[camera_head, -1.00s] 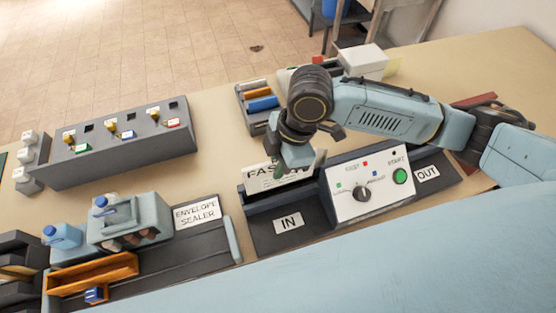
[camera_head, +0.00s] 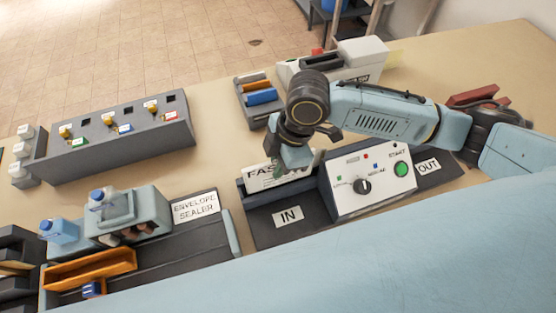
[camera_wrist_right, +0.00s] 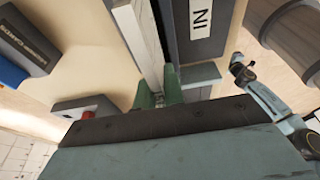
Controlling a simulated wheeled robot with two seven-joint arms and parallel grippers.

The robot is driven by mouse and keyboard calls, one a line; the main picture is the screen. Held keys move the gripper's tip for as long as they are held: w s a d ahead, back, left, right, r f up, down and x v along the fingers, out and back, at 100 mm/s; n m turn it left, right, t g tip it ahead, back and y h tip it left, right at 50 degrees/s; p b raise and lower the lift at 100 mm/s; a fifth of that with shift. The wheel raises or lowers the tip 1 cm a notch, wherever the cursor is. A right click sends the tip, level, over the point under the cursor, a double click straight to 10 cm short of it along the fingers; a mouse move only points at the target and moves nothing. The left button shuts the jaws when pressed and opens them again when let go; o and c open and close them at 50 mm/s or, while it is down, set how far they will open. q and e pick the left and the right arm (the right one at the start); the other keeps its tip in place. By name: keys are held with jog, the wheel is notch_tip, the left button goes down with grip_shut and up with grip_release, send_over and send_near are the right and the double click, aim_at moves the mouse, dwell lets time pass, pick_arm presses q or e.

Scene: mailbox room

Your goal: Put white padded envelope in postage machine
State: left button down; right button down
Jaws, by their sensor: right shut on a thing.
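The postage machine (camera_head: 345,212) has a white sloped panel with a dial and a green START button. Its dark IN bed (camera_head: 262,232) is on the left and its OUT side (camera_head: 440,180) on the right. My right gripper (camera_head: 292,163) is shut on the white padded envelope (camera_head: 262,180), which stands on edge at the raised back of the IN bed. In the right wrist view the green fingertips (camera_wrist_right: 160,97) grip the white envelope (camera_wrist_right: 137,38) beside the IN bed (camera_wrist_right: 195,45). Its lower edge is hidden. My left gripper does not show in the head view.
The envelope sealer (camera_head: 165,250) stands left of the machine. Behind it is a grey stamp rack (camera_head: 120,140). A small organizer tray (camera_head: 245,88) and a whitish box machine (camera_head: 345,70) are farther back. Bare table lies between the stamp rack and the organizer.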

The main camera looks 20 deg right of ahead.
aim_at(276, 161)
jog(key=shift+f, duration=0.15)
jog(key=shift+f+b, duration=0.6)
jog(key=shift+f, duration=0.7)
jog(key=c, duration=1.4)
grip_release()
jog(key=shift+r, duration=0.1)
notch_tip(276, 161, up, 7)
jog(key=p, duration=0.8)
jog(key=shift+p, duration=0.3)
jog(key=shift+s, duration=0.1)
